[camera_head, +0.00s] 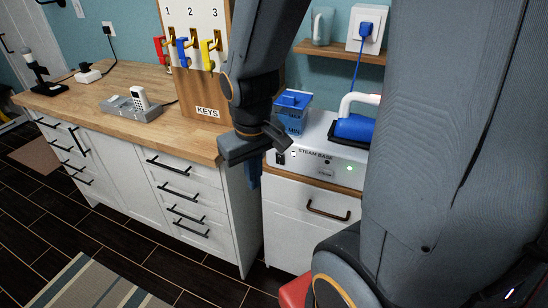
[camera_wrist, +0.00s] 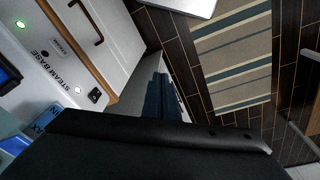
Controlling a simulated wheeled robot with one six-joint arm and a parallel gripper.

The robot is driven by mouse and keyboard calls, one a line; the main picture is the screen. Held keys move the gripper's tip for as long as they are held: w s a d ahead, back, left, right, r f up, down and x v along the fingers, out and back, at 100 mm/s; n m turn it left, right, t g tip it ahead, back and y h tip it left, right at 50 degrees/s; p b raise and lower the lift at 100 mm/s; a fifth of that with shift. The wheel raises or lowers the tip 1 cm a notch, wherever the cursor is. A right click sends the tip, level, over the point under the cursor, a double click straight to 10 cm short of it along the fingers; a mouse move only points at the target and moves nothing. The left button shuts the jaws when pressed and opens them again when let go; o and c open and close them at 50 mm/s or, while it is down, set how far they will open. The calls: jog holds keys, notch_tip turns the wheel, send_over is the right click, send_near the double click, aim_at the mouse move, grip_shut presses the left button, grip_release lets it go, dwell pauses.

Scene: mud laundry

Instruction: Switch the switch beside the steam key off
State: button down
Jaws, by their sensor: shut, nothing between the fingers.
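The white steam base (camera_head: 318,172) stands on the wooden-topped cabinet, right of my gripper (camera_head: 254,181). It also fills the upper left of the wrist view (camera_wrist: 60,100). A small black rocker switch (camera_wrist: 95,96) sits on its front panel near a white lit round button (camera_wrist: 77,90). In the head view the switch (camera_head: 281,158) shows close to my wrist. I cannot read which way it is set. A green light (camera_wrist: 20,24) glows on the panel. My gripper's dark blue fingers (camera_wrist: 163,97) are shut and empty, apart from the panel, left of and below the switch in the head view.
A blue iron (camera_head: 354,127) rests on the base, with a blue container (camera_head: 292,110) beside it.

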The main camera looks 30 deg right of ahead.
aim_at(276, 156)
jog(key=w+d+f+n+t+h+b, duration=0.1)
jog(key=w+d+n+h+b, duration=0.2)
jog(key=w+d+n+b, duration=0.2)
jog(key=w+d+n, duration=0.1)
jog(key=w+d, duration=0.2)
jog(key=w, duration=0.1)
jog(key=shift+w+n+h, duration=0.3)
jog(key=shift+w, duration=0.1)
jog(key=shift+f, duration=0.1)
jog(key=shift+w+d+f, duration=0.85)
jog(key=shift+d+f, duration=0.2)
jog(key=shift+f, duration=0.35)
jog(key=shift+w+d+f, duration=0.8)
jog(key=shift+d+f, duration=0.3)
jog(key=shift+f, duration=0.3)
jog(key=shift+w+d+f, duration=0.85)
jog(key=shift+d+f, duration=0.2)
jog(key=shift+f, duration=0.35)
